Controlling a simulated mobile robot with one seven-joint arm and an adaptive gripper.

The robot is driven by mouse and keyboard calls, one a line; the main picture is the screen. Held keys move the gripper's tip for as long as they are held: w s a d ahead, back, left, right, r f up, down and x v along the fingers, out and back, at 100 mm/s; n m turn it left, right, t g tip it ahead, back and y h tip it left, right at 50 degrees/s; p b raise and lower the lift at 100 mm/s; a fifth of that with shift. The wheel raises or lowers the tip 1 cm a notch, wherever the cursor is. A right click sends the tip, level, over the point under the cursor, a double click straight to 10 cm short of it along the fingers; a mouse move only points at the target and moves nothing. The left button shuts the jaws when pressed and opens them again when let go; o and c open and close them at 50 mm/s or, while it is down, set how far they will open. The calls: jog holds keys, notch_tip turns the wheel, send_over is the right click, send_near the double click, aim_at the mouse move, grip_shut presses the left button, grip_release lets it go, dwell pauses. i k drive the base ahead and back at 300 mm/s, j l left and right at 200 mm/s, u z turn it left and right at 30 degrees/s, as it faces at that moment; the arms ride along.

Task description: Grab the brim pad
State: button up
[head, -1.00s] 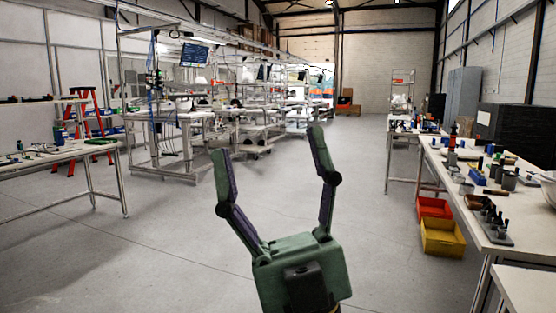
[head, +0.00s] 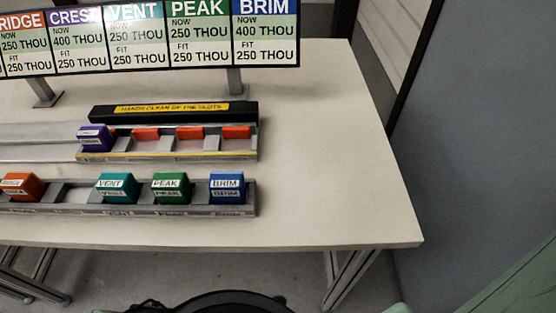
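The brim pad (head: 227,188) is a blue block with a white BRIM label. It sits in the rightmost slot of the front grey rack (head: 150,210) on a pale table (head: 330,160). The green PEAK pad (head: 171,188), teal VENT pad (head: 117,187) and orange RIDGE pad (head: 20,187) stand left of it in the same rack. An empty slot lies between RIDGE and VENT.
Behind stands a second rack (head: 165,156) with a purple CREST pad (head: 94,138), red-marked slots and a black bar (head: 175,110) with a yellow warning label. A sign board (head: 150,40) stands at the back. The table's right side is clear; a grey panel (head: 460,120) stands beyond.

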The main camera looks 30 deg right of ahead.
aim_at(227, 188)
jog(key=z, duration=0.25)
jog(key=k+j+z, duration=0.6)
jog(key=z, duration=0.15)
jog(key=j+z, duration=0.2)
jog(key=z, duration=0.15)
